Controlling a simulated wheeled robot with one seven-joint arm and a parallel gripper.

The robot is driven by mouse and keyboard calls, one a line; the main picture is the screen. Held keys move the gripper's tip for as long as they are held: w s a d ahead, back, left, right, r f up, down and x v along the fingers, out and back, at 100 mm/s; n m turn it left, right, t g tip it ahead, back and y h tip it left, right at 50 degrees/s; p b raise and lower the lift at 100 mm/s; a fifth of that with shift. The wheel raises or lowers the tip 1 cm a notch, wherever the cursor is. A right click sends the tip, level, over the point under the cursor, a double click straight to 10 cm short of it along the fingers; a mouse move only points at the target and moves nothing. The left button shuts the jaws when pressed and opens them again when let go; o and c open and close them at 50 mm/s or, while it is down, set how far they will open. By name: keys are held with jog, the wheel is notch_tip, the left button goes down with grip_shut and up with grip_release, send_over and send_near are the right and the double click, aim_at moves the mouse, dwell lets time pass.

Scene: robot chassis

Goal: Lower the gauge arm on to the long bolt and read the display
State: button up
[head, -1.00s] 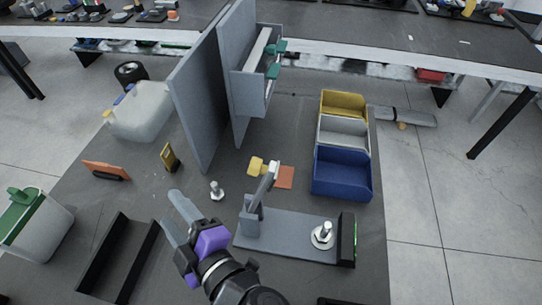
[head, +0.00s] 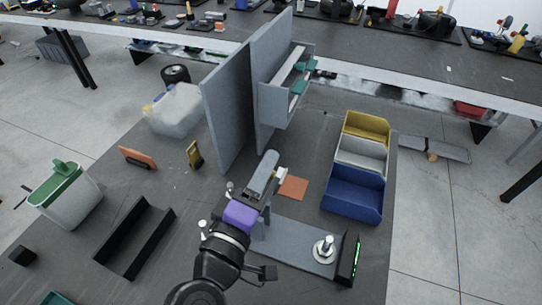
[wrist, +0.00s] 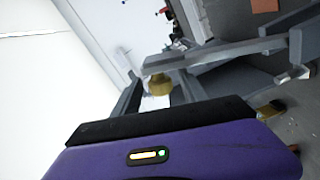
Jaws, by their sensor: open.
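The gauge has a grey base plate (head: 295,247) on the bench, with a bolt (head: 326,243) standing head-down on it at the right end. The display (head: 348,258) stands upright at that end, seen edge-on with a green glow; its reading cannot be made out. My gripper (head: 268,168) is open over the gauge's left end and covers most of the raised gauge arm in the head view. In the wrist view the arm's yellow knob (wrist: 158,86) shows at the open fingers (wrist: 157,97); whether they touch it is unclear.
Two other bolts (head: 230,188) (head: 203,227) stand left of my gripper. Yellow, grey and blue bins (head: 353,193) are behind the gauge. Tall grey panels (head: 229,115) rise behind my gripper. A black channel tray (head: 135,238) lies at left. An orange pad (head: 293,188) lies flat.

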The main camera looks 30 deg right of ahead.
jog(key=shift+x, duration=1.8)
grip_shut()
jog(key=shift+f, duration=0.1)
